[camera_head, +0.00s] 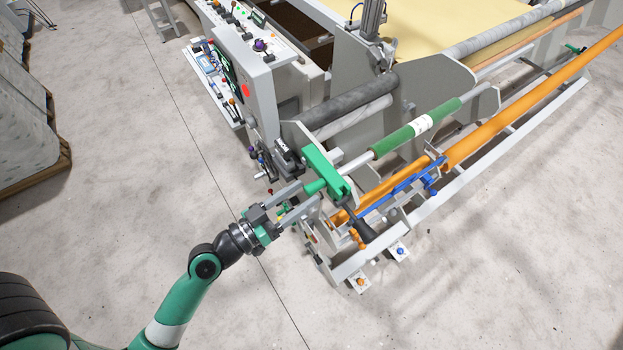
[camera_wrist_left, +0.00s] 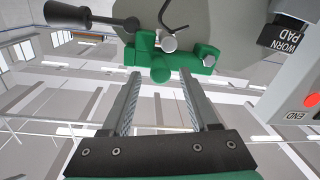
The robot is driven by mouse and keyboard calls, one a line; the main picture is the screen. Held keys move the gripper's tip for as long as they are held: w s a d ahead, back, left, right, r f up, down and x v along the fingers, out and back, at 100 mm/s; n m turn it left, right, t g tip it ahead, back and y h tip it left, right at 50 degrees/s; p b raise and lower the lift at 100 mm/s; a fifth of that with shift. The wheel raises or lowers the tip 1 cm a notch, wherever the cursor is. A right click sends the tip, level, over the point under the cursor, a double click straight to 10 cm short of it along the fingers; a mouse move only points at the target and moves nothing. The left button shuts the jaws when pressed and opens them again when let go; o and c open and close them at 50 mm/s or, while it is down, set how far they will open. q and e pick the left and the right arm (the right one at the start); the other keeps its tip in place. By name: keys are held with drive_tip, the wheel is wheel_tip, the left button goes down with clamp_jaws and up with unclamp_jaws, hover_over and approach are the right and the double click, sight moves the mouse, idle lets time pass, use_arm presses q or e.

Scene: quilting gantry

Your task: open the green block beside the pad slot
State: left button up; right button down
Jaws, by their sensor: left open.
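The green block (camera_head: 326,172) sits at the near end of the roller frame, around or against the end of a metal shaft; whether it is open or shut I cannot tell. A black-handled lever (camera_head: 357,228) hangs from its lower side. In the left wrist view the block (camera_wrist_left: 208,55) is close ahead, with the black handle (camera_wrist_left: 75,15) at upper left. My left gripper (camera_head: 301,193) is open. Its fingertips (camera_wrist_left: 163,75) lie either side of a short green peg (camera_wrist_left: 160,74) on the block; contact cannot be told. A dark "WORN PAD" part (camera_wrist_left: 285,35) is at right.
A grey control post with a red button (camera_head: 245,91) stands behind the block. A green roll (camera_head: 417,130) on the shaft and an orange roller (camera_head: 500,120) extend to the upper right.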

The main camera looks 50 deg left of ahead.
sight(306, 192)
use_arm(q)
drive_tip(key=w, duration=0.3)
drive_tip(key=shift+w+p, duration=0.2)
drive_tip(key=shift+p, duration=0.15)
clamp_jaws()
idle(1.1)
